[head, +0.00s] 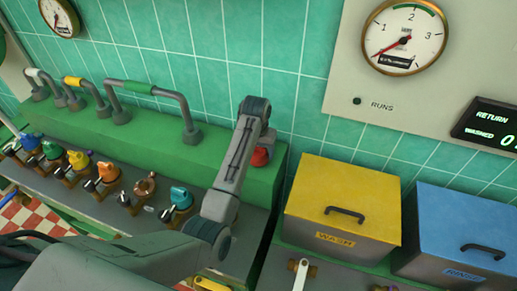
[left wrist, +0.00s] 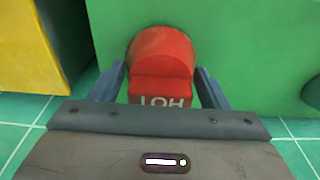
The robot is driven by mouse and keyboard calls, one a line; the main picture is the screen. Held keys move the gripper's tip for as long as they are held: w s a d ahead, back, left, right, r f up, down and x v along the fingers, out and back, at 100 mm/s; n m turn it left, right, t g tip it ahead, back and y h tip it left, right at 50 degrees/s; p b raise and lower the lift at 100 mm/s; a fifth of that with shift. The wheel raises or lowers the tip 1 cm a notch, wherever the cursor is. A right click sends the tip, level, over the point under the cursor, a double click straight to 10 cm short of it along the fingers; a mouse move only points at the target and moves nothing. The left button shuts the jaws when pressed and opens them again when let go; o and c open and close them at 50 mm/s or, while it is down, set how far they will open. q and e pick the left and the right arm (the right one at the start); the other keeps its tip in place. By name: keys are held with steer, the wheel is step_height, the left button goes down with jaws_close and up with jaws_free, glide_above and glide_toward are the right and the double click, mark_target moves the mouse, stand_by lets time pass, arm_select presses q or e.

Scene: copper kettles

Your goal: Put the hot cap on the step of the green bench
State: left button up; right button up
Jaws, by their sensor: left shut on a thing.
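The red hot cap (head: 261,157) is at the right end of the green bench's raised step (head: 150,133), partly hidden by my left arm in the head view. In the left wrist view the cap (left wrist: 160,60) sits between the fingers with its white HOT lettering upside down. My left gripper (left wrist: 160,78) is shut on the cap, a finger on each side. Green surface (left wrist: 240,45) lies right behind the cap; I cannot tell whether the cap rests on it. My right gripper is not in view.
Grey pipe handles (head: 160,92) stand on the left part of the step. Several coloured valves (head: 104,178) line its front. A yellow-lidded wash box (head: 345,195) and a blue-lidded rinse box (head: 465,225) stand to the right. The tiled wall is close behind.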

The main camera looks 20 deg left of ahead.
arm_select(q)
steer(key=shift+f, duration=0.35)
steer(key=o, duration=1)
